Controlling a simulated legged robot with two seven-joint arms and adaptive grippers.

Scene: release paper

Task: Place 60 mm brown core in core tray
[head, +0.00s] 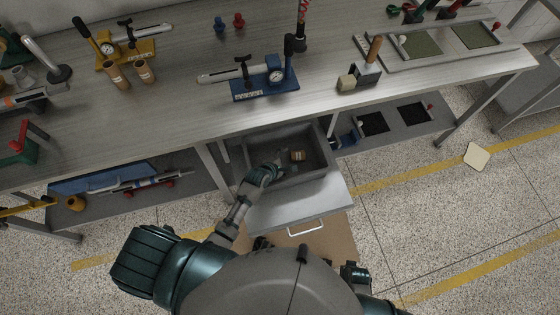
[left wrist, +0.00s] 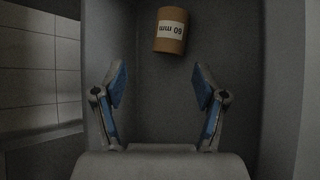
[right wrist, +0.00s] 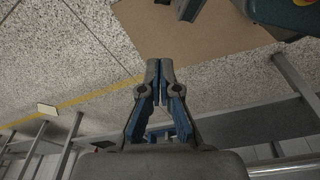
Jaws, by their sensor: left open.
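The brown core labelled 60 mm (left wrist: 171,31) lies in a grey open drawer (head: 318,150) under the bench. In the head view the core (head: 298,156) is small, just right of my left gripper (head: 275,170). In the left wrist view my left gripper (left wrist: 160,85) is open and empty. The core is beyond its fingertips, towards the top of the picture, and not between the fingers. My right gripper (right wrist: 160,65) has its fingers together with nothing visible between them, away from the core. Whether this drawer is the core tray I cannot tell.
Two other brown cores (head: 117,77) stand on the bench (head: 190,100) beside a yellow tool. A blue gauge tool (head: 264,78) stands mid-bench. The drawer's walls surround the left gripper closely. A lower shelf (head: 400,125) holds black trays at right.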

